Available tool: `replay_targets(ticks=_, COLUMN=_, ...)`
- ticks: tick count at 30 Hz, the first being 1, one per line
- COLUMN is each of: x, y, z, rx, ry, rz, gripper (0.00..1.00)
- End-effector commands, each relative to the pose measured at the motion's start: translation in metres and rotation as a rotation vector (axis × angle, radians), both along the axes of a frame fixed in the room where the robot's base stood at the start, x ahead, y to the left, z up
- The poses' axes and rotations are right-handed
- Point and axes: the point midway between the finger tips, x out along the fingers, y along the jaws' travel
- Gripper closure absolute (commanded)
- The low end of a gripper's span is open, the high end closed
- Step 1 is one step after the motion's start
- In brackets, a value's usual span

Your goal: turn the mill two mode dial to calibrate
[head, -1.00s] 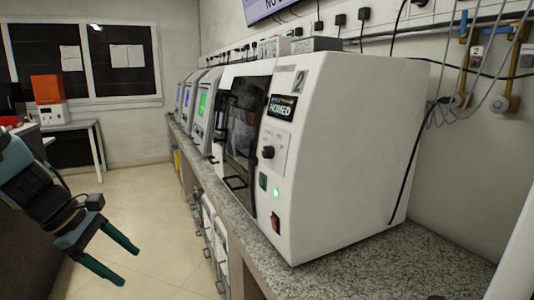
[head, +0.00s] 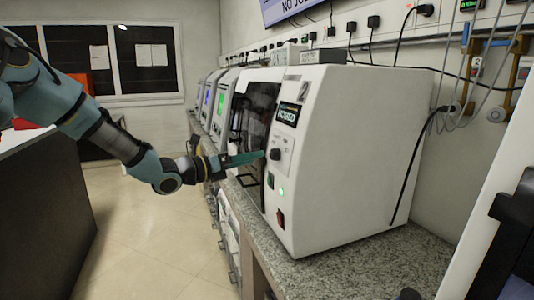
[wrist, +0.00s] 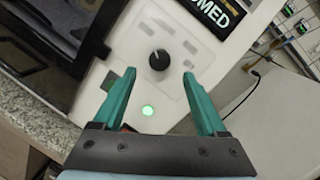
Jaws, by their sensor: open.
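The white mill (head: 350,150), marked 2, stands on the granite counter with its display reading HOMED. Its black round mode dial (head: 275,154) is on the front panel; it also shows in the wrist view (wrist: 159,60) with a light pointer mark, amid labels too small to read. My gripper (head: 262,156) is in front of the panel, close to the dial. In the wrist view my gripper (wrist: 160,78) is open, its two green fingers on either side of the dial and slightly below it. I cannot tell whether they touch the panel.
A green lit button (head: 281,191) and a red switch (head: 280,218) sit below the dial. The mill's dark glass door with handle (head: 250,181) is left of the panel. More machines (head: 208,95) stand farther along the granite counter (head: 345,262). The floor (head: 150,225) is clear.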

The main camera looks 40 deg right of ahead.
Motion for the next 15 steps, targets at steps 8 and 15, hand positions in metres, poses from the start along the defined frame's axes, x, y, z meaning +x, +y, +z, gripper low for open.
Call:
replay_targets(ticks=8, x=-0.009, y=-0.044, z=0.002, rx=0.001, ry=-0.001, rz=-0.002, gripper=0.25)
replay_targets(ticks=15, x=-0.01, y=-0.056, z=0.0, rx=0.003, ry=-0.001, rz=0.001, gripper=0.25)
